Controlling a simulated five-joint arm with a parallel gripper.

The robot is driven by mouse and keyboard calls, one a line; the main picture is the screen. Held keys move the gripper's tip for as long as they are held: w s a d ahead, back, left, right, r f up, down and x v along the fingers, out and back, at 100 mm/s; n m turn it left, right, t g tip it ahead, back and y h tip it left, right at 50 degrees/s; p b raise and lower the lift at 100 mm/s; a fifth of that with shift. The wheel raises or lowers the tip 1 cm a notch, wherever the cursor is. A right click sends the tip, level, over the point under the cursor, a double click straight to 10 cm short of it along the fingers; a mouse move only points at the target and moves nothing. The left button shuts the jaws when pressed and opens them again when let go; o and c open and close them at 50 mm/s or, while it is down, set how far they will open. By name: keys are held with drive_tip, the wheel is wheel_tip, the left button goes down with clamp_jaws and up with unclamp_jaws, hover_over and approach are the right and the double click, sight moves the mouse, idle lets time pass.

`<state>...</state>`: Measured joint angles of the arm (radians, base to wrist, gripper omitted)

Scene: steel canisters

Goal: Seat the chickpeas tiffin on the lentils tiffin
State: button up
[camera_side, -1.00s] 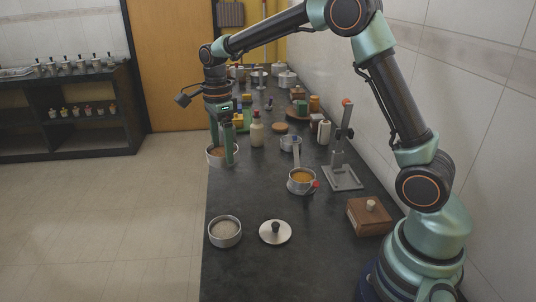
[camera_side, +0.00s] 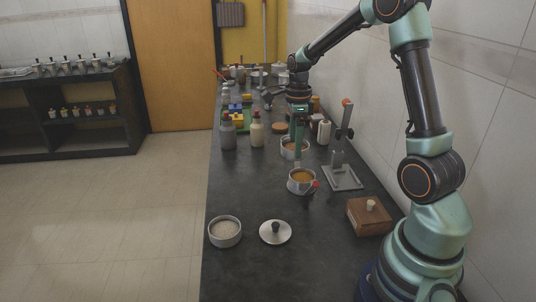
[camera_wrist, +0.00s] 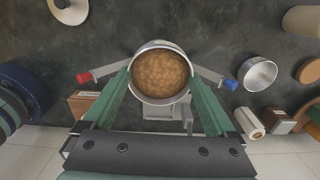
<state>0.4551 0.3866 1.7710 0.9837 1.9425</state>
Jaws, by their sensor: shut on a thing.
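My gripper (camera_side: 298,158) is shut on the chickpeas tiffin (camera_side: 289,151), a round steel tin filled with brown chickpeas. In the wrist view the tin (camera_wrist: 160,76) sits level between the two green fingers (camera_wrist: 160,88). The lentils tiffin (camera_side: 301,188), a steel tin with orange contents, stands on the counter below it, with a visible gap between them in the side view. In the wrist view the held tin hides the lentils tin. Its side latches stick out, with a red tab (camera_wrist: 84,78) on the left and a blue tab (camera_wrist: 231,85) on the right.
A metal stand (camera_side: 343,176) with an upright post is close by on the right. A wooden box (camera_side: 369,215) stands nearer the base. A pale-filled tin (camera_side: 225,232) and a knobbed lid (camera_side: 275,232) lie at the front. Bottles (camera_side: 257,130) stand further back. An empty steel bowl (camera_wrist: 258,73) shows in the wrist view.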

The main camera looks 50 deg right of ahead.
sight(305, 145)
drive_tip(key=shift+s+d+f+m, duration=0.2)
drive_tip(key=shift+s+d+f, duration=0.15)
drive_tip(key=shift+s+d, duration=0.2)
drive_tip(key=shift+s+d+f+m, duration=0.2)
drive_tip(key=shift+s+d+f, duration=0.1)
drive_tip(key=shift+s+d, duration=0.15)
drive_tip(key=shift+a+f, duration=0.1)
drive_tip(key=shift+f, duration=2.55)
drive_tip(key=shift+f, duration=0.6)
drive_tip(key=o, duration=1.1)
drive_tip(key=shift+r, duration=0.1)
drive_tip(key=shift+r, duration=2.95)
